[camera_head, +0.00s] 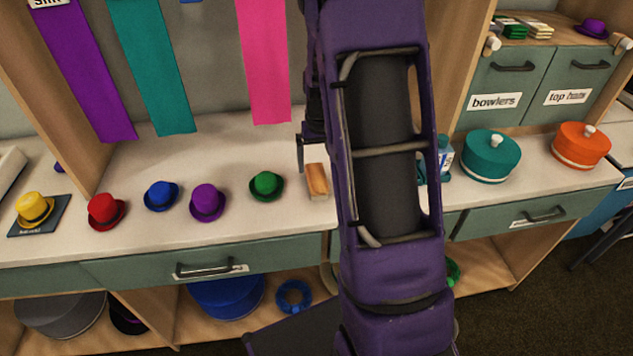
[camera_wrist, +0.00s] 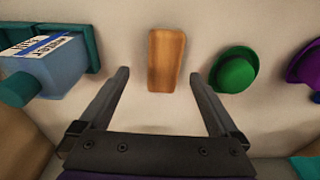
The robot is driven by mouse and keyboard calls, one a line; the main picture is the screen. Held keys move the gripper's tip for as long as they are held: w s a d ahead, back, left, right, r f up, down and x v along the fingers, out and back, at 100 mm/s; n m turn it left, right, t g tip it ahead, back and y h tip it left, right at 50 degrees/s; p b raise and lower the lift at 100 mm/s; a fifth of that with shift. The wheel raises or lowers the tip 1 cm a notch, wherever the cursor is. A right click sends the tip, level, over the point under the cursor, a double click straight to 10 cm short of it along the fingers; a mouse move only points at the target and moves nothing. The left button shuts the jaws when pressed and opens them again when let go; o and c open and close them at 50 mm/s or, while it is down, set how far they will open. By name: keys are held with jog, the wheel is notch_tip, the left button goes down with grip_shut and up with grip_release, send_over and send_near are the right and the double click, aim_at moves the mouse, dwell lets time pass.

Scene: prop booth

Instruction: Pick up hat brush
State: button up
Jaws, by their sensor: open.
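The hat brush (camera_head: 317,181) is a small block with a wooden top and a paler lower part, lying on the white counter beside the green hat. In the wrist view its brown wooden top (camera_wrist: 166,60) shows between and beyond my two fingers. My gripper (camera_wrist: 160,78) is open and empty, with one finger to each side of the brush's line. In the head view one finger of my gripper (camera_head: 301,153) shows just behind and left of the brush; my arm hides the rest. I see no contact with the brush.
A green hat (camera_wrist: 234,70) sits close to the right finger, and a blue bottle (camera_wrist: 45,68) in a teal holder stands to the left. Purple (camera_head: 208,202), blue (camera_head: 161,195) and red (camera_head: 106,211) hats line the counter. Ribbons (camera_head: 264,60) hang behind.

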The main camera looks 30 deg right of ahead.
aim_at(316, 175)
jog(key=f, duration=0.2)
jog(key=w+f, duration=0.1)
jog(key=f, duration=0.2)
jog(key=shift+w+a+f, duration=0.1)
jog(key=shift+a+f, duration=0.05)
jog(key=shift+f, duration=0.15)
jog(key=c, duration=1.5)
notch_tip(316, 175, up, 10)
jog(key=shift+r+p, duration=0.1)
jog(key=shift+p, duration=0.2)
jog(key=o, duration=0.8)
jog(key=c, duration=0.6)
